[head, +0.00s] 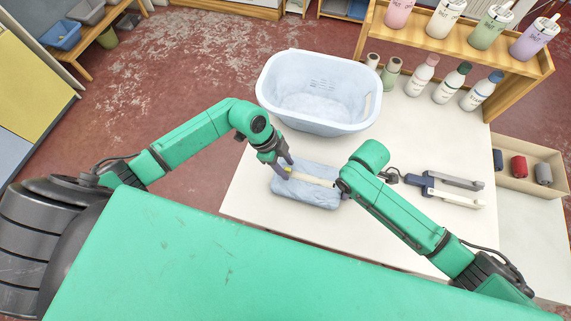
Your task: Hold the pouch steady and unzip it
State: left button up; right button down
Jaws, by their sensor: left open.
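A pale blue pouch (318,197) lies flat on the white table, in front of the laundry basket. A cream strip, seemingly its zipper (312,179), runs across its top. My left gripper (287,172) is open at the pouch's left end, with its fingers over the left end of the strip. I cannot tell whether they touch it. My right arm reaches in from the lower right and covers the pouch's right end. The pouch's right edge and the zipper pull cannot be made out.
A pale blue laundry basket (318,121) stands behind the pouch. A forked tool with two pale bars (452,190) lies right of my right arm. Several bottles stand by a wooden shelf (462,48) at back right. A wooden box (522,182) of rolls is far right.

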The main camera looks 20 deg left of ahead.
pick_arm(q)
grip_shut()
dwell(1.4)
